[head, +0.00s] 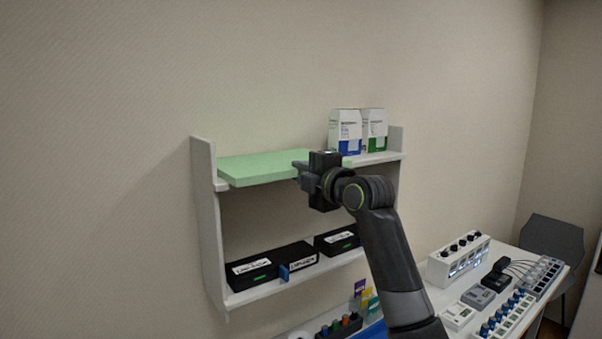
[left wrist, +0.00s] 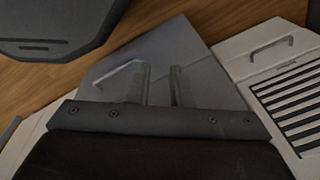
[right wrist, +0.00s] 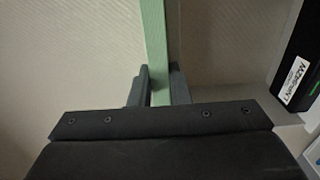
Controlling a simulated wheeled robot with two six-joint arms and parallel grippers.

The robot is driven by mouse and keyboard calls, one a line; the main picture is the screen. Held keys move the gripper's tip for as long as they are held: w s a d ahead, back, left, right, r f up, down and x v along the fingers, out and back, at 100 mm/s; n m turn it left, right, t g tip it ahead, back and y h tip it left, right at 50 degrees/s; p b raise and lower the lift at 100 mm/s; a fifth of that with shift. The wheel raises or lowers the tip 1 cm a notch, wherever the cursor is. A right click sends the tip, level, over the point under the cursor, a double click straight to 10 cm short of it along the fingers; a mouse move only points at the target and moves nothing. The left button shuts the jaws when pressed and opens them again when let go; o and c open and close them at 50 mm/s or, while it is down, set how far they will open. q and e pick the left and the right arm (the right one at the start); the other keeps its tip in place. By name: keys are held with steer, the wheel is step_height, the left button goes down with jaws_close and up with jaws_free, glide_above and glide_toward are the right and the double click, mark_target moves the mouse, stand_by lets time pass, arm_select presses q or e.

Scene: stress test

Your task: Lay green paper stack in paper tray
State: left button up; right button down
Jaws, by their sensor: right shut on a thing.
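The green paper stack (head: 262,167) lies flat at the left of the upper board of a white wall shelf; I cannot tell whether it rests on the board or is just above it. My right gripper (head: 303,174) is shut on its right front part. In the right wrist view the stack's green edge (right wrist: 156,45) runs between the two fingers (right wrist: 160,84). My left gripper (left wrist: 160,84) shows only in the left wrist view, open and empty with a gap between its fingers. I cannot make out a paper tray for certain; a blue surface (head: 375,331) is partly hidden low behind my right arm.
White boxes (head: 345,131) stand on the upper board, right of the gripper. Black labelled boxes (head: 252,272) sit on the lower board (head: 262,294). A white table (head: 440,298) at lower right holds several devices. A grey chair (head: 553,246) stands behind it.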

steer(key=shift+f, duration=0.1)
steer(key=shift+r, duration=0.25)
steer(key=shift+w+r+p, duration=0.1)
steer(key=shift+r+p, duration=0.65)
steer(key=shift+r, duration=0.55)
steer(key=shift+s, duration=0.2)
steer(key=r+b+v, duration=0.2)
steer(key=r+v, duration=0.2)
steer(key=v, duration=1.2)
steer(key=shift+w+f, duration=0.1)
